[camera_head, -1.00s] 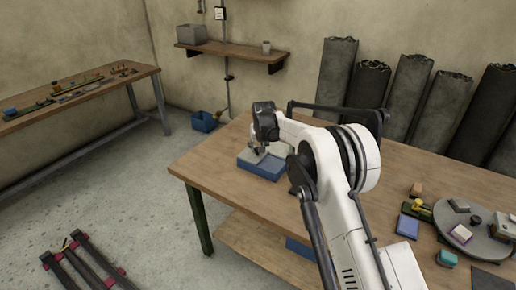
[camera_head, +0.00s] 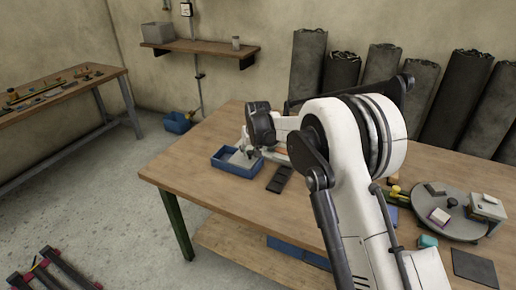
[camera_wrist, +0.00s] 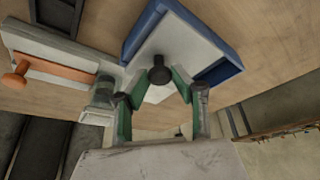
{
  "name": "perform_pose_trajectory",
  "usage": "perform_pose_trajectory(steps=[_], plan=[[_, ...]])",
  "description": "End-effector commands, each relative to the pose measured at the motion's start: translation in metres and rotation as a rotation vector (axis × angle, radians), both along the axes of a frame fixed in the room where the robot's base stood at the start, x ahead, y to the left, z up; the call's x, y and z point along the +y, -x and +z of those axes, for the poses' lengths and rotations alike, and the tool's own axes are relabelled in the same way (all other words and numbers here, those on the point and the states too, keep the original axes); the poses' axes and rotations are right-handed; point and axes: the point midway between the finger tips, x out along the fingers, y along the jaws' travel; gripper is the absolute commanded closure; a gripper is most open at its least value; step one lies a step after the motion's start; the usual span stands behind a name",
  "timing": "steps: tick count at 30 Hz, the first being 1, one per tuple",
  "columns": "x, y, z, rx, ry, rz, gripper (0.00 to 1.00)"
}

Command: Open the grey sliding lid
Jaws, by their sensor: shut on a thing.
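A blue box (camera_wrist: 226,44) with a grey sliding lid (camera_wrist: 185,42) fills the upper middle of the wrist view. The lid has a dark round knob (camera_wrist: 159,75). My gripper (camera_wrist: 157,88) has its green-padded fingers around this knob, shut on it. The lid sits off to one side of the box, and a strip of blue interior shows at the right. In the head view the blue box (camera_head: 237,171) stands near the table's left end, with my gripper (camera_head: 246,150) over it. The fingertips are too small to make out there.
A pale box with an orange lid (camera_wrist: 58,52) stands close beside the blue box. A dark tray (camera_head: 280,179) lies just right of it on the wooden table (camera_head: 230,190). A grey round plate (camera_head: 450,215) with small objects stands further right. Dark rolls (camera_head: 383,75) lean on the wall.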

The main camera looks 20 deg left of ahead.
Motion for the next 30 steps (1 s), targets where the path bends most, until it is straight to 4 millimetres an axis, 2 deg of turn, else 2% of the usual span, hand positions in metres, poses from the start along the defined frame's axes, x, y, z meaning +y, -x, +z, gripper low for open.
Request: perform_pose_trajectory(steps=[4,13,14,17,26,30], plan=[[0.002,0.009,0.000,-0.002,0.000,0.016,1.00],[0.002,0.009,0.001,-0.002,0.000,0.016,1.00],[0.002,0.009,0.001,-0.002,0.000,0.016,0.72],[0.002,0.009,0.001,-0.002,0.000,0.016,0.59],[0.002,0.010,0.002,-0.001,-0.001,0.016,0.57],[-0.001,0.013,0.011,-0.001,-0.001,0.016,0.57]])
